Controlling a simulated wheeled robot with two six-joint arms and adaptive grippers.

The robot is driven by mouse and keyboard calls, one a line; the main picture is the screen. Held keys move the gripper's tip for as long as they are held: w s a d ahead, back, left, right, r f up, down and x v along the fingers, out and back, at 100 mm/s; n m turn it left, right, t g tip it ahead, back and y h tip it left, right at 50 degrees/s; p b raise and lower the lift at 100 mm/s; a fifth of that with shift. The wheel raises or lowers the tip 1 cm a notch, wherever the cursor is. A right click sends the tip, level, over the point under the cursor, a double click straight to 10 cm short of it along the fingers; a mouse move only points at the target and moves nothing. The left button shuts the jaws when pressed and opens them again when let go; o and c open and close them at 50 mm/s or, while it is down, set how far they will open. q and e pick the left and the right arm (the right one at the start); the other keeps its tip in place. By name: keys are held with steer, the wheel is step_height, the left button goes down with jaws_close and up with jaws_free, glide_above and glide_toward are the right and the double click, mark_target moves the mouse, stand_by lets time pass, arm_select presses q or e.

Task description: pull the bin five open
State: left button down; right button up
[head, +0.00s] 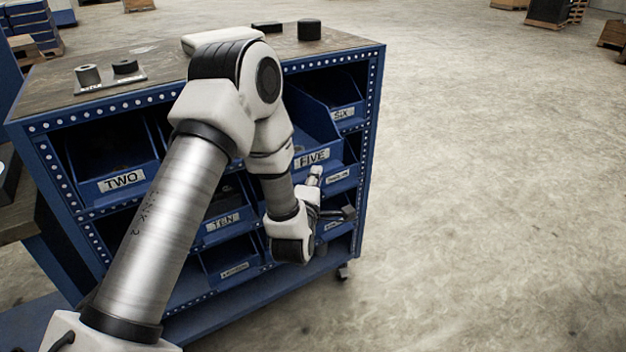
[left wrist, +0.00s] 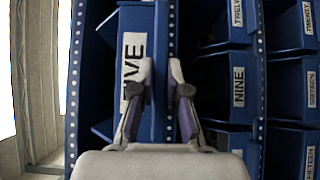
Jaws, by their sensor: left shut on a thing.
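Bin five (head: 325,151) is a blue bin with a white FIVE label on its front. It sits in the blue cabinet's upper row and juts out past its neighbours, with its side wall showing. In the left wrist view bin five (left wrist: 131,105) appears turned sideways. My left gripper (head: 316,178) is at the bin's front, just below the label. In the left wrist view its two fingers (left wrist: 161,75) are closed on the bin's front wall. My left arm hides part of the cabinet and the bin's left side. My right gripper is not in view.
The cabinet (head: 45,128) also holds bins two (head: 122,192), ten (head: 222,235) and six (head: 345,125). Bin nine (left wrist: 225,85) shows in the left wrist view. Dark round parts (head: 309,30) stand on the cabinet top.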

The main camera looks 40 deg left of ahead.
arm_select(q)
steer(key=shift+d, duration=0.25)
steer(key=c, duration=1.2)
jaws_free()
steer(key=shift+o, duration=0.2)
steer(key=v, duration=0.7)
steer(key=shift+s, duration=0.3)
